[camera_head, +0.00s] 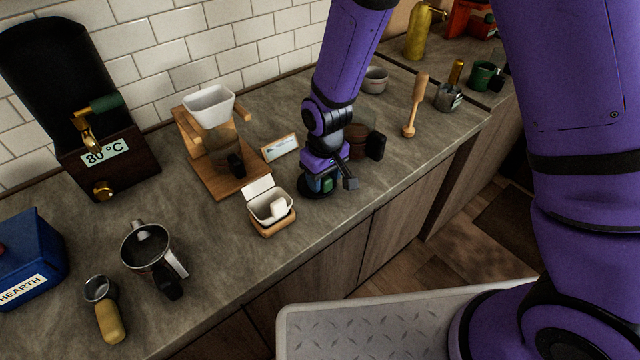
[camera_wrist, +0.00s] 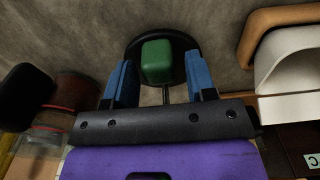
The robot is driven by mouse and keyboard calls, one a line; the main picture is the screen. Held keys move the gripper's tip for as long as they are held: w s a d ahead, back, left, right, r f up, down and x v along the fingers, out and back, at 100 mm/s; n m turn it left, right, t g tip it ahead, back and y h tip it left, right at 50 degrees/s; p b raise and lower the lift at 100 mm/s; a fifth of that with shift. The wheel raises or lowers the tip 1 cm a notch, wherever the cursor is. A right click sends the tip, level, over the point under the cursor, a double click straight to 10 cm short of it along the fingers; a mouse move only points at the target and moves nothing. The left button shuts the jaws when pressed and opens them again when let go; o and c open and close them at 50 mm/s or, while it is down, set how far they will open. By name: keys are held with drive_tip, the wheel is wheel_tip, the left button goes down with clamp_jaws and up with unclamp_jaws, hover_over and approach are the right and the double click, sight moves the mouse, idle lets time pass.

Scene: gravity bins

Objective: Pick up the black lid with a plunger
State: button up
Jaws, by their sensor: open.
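The black lid is a dark round disc with a green knob (camera_wrist: 157,62) on top and a thin rod showing below it in the wrist view. The lid (camera_wrist: 181,66) lies on the counter, and its dark edge also shows in the head view (camera_head: 308,193). My gripper (camera_head: 325,183) is low over it. In the wrist view, the blue fingers of my gripper (camera_wrist: 160,66) stand apart on either side of the green knob, with gaps visible. My wrist hides part of the lid in the head view.
A glass carafe (camera_head: 358,141) with a black handle stands just behind my gripper. A dripper stand (camera_head: 240,182) and small card (camera_head: 280,147) are behind. The counter's front edge is near.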

drive_tip(key=shift+s+d+f+g, duration=0.3)
drive_tip(key=shift+s+d+f, duration=0.1)
drive_tip(key=shift+s+f, duration=0.25)
drive_tip(key=c, duration=0.9)
drive_tip(key=shift+c, duration=0.2)
drive_tip(key=shift+w+a+r, duration=0.1)
drive_tip(key=shift+w+r, duration=0.1)
drive_tip(key=shift+r, duration=0.65)
clamp_jaws()
drive_tip(key=shift+w+r, duration=0.15)
drive_tip(key=shift+r, duration=0.75)
drive_tip(key=shift+w+a+r, duration=0.1)
drive_tip(key=shift+r, duration=1.65)
